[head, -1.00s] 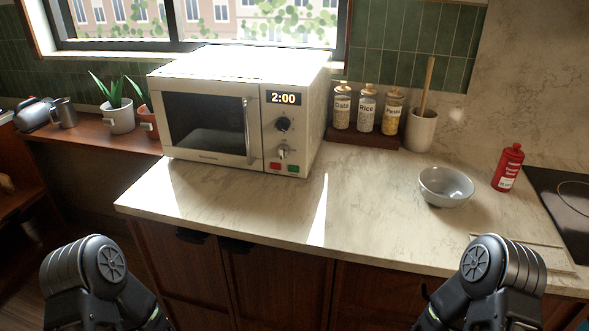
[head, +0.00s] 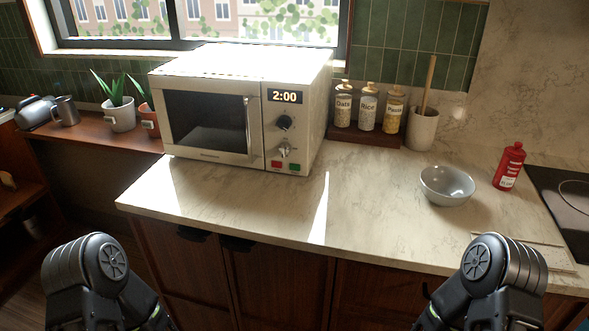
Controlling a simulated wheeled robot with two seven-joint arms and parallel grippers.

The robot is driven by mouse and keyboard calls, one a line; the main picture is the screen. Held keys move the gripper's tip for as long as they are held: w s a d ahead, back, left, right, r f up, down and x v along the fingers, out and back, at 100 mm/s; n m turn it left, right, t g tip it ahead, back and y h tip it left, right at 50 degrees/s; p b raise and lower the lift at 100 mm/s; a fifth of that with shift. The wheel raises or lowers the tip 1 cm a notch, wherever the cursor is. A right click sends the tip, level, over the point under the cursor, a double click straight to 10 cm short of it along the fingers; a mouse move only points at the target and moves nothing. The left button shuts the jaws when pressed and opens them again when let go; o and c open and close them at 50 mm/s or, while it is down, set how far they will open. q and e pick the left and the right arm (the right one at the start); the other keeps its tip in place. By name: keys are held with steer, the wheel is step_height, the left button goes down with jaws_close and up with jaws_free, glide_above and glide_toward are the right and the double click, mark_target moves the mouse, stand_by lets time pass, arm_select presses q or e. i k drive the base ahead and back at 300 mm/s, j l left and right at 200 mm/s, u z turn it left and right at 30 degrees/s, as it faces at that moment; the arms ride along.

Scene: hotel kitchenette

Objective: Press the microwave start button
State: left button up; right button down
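A cream microwave (head: 205,85) stands on the counter below the window, its door shut. Its display (head: 287,97) reads 2:00. No lettering is readable on the buttons. My two arms show only as dark joints at the lower left and lower right, in front of the counter. Both grippers are out of view, and nothing of mine touches the microwave.
The marble counter (head: 240,205) is clear in front of the microwave. To its right are several labelled jars (head: 367,107), a utensil crock (head: 422,129), a grey bowl (head: 447,185), a red bottle (head: 508,167) and a cooktop (head: 566,200). Potted plants (head: 119,114) stand at left.

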mark_target(293, 167)
steer(key=i+j+z, duration=0.15)
steer(key=j+z, duration=0.15)
steer(key=j, duration=0.65)
steer(key=j+z, duration=0.3)
steer(key=j, duration=0.6)
steer(key=i, duration=0.1)
